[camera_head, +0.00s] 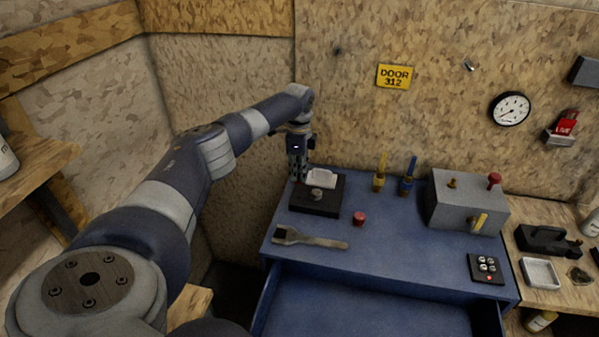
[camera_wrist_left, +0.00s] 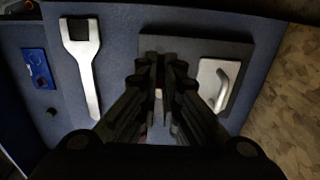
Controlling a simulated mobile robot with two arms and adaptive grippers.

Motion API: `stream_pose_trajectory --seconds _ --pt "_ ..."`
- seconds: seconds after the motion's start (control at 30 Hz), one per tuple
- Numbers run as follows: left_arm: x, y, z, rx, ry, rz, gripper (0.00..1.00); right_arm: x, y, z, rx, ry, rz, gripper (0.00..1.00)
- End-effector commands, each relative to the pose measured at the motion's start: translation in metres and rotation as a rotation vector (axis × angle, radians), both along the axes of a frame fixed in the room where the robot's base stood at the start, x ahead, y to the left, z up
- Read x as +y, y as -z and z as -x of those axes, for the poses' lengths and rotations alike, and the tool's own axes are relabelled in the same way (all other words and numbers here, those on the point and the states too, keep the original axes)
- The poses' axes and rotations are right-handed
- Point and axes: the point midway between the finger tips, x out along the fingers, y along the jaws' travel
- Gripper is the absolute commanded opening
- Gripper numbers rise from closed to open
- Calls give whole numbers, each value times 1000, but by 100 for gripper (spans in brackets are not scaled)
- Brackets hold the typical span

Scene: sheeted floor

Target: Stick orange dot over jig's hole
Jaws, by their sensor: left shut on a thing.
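The jig, seemingly the dark flat plate (camera_head: 318,207), lies at the back left of the blue bench top; it also shows in the left wrist view (camera_wrist_left: 238,52). A pale plate (camera_head: 322,177) with a handle rests at its edge, and a round metal knob (camera_head: 316,194) stands on it. My left gripper (camera_head: 297,177) points down at the jig's back left corner. In the left wrist view its fingers (camera_wrist_left: 159,88) are closed together over the jig, with a small pale orange bit between the tips. I cannot clearly make out the orange dot or hole. My right gripper is not in view.
Yellow (camera_head: 379,183) and blue (camera_head: 406,186) handled tools stand behind. A grey box (camera_head: 464,205) is at right. An open drawer (camera_head: 370,305) projects in front.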

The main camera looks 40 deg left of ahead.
Motion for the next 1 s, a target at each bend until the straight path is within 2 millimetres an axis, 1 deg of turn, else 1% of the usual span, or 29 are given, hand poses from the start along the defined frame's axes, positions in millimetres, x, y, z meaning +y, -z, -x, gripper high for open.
stream_pose_trajectory --seconds 0.07,0.1,0.3,0.53,0.7,1.0 --pt "-1 -2 0 1 0 3 0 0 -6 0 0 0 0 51" --pt "0 7 0 2 0 1 0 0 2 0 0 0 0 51" --pt "-1 30 0 1 -1 2 0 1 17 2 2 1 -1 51" --pt "-1 51 0 0 0 1 0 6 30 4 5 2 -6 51" --pt "0 57 0 0 0 1 0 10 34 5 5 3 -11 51" --pt "0 58 0 0 0 1 0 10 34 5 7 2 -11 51"
